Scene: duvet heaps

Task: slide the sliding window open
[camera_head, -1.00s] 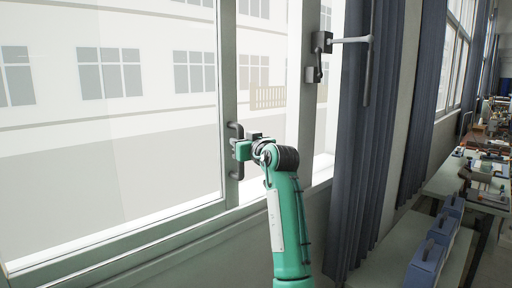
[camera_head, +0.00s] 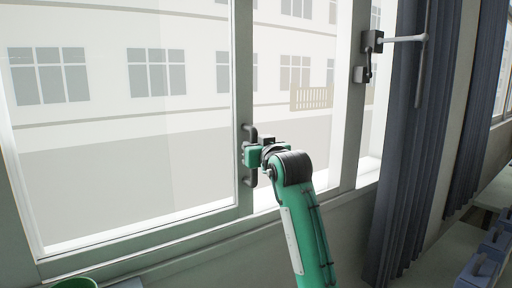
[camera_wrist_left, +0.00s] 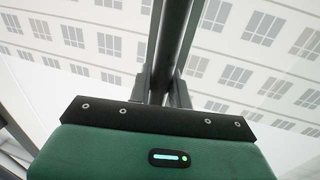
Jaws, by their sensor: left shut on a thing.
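The sliding window's pane (camera_head: 140,165) has a grey frame with an upright edge (camera_head: 243,100). A dark vertical bar handle (camera_head: 250,178) stands on that edge. My left gripper (camera_head: 252,156) is at the handle, shut on its middle. In the left wrist view the dark bar (camera_wrist_left: 174,45) runs between the fingers of my left gripper (camera_wrist_left: 167,85). A gap (camera_head: 300,160) shows between the pane's edge and the grey post (camera_head: 354,110) on the right. My right gripper is not in view.
A dark latch (camera_head: 370,42) with a pale rod sits on the right post. A dark curtain (camera_head: 405,170) hangs to its right. The window sill and lower frame (camera_head: 150,255) run below the pane. Blue boxes (camera_head: 480,268) are at the lower right.

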